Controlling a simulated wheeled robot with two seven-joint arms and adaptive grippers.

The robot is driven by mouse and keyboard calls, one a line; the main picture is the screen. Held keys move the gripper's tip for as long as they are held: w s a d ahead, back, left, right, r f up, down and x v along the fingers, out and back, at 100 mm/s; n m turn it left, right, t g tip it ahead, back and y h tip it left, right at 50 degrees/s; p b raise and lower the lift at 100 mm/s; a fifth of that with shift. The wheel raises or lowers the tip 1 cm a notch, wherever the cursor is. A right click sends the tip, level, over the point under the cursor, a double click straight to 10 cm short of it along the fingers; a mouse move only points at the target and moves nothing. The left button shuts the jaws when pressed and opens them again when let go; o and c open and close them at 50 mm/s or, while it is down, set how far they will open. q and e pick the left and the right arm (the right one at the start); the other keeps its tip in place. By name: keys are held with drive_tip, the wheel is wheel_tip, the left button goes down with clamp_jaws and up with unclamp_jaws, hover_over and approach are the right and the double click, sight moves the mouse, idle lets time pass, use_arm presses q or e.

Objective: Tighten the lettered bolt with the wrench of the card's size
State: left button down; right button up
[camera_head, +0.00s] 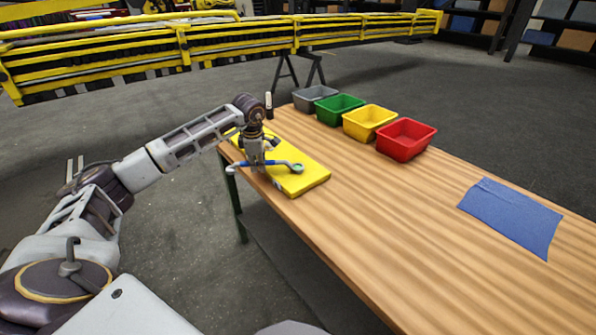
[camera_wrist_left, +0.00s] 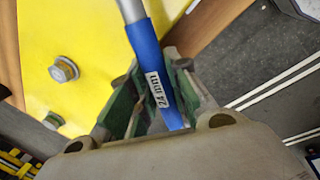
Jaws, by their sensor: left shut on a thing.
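My left gripper (camera_head: 256,164) is shut on the blue handle of a wrench (camera_head: 278,162) above the yellow board. In the left wrist view the gripper (camera_wrist_left: 160,95) has its fingers on both sides of the blue wrench handle (camera_wrist_left: 148,50), whose label reads "24 mm". The yellow board (camera_head: 308,179) lies at the table's near left corner. The wrench's ring end lies over the board's right part in the head view. In the left wrist view a bolt (camera_wrist_left: 64,70) stands on the board, and a second one (camera_wrist_left: 53,121) is lower down. No letters or card are readable. My right gripper is not in view.
Grey (camera_head: 315,97), green (camera_head: 340,109), yellow (camera_head: 369,122) and red (camera_head: 405,139) bins stand in a row along the table's far edge. A blue mat (camera_head: 511,216) lies at the right. The middle of the wooden table (camera_head: 380,225) is clear.

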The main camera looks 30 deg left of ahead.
use_arm(q)
drive_tip(key=shift+s+d+n, duration=0.25)
drive_tip(key=shift+s+n, duration=0.15)
drive_tip(key=shift+s, duration=0.05)
idle(0.3)
drive_tip(key=shift+r, duration=0.25)
drive_tip(key=shift+w+p+v, duration=0.15)
drive_tip(key=shift+p+v, duration=0.65)
drive_tip(key=shift+v, duration=0.15)
drive_tip(key=shift+w+p+v, duration=0.15)
drive_tip(key=shift+p+v, duration=0.65)
drive_tip(key=shift+v, duration=0.1)
drive_tip(key=shift+a+r, duration=0.15)
drive_tip(key=shift+r, duration=0.05)
drive_tip(key=shift+w+p+v, duration=0.1)
drive_tip(key=shift+p+v, duration=0.45)
drive_tip(key=shift+v, duration=0.15)
drive_tip(key=shift+w+p+v, duration=0.15)
drive_tip(key=shift+p+v, duration=0.35)
drive_tip(key=shift+v, duration=0.15)
drive_tip(key=shift+a+r, duration=0.15)
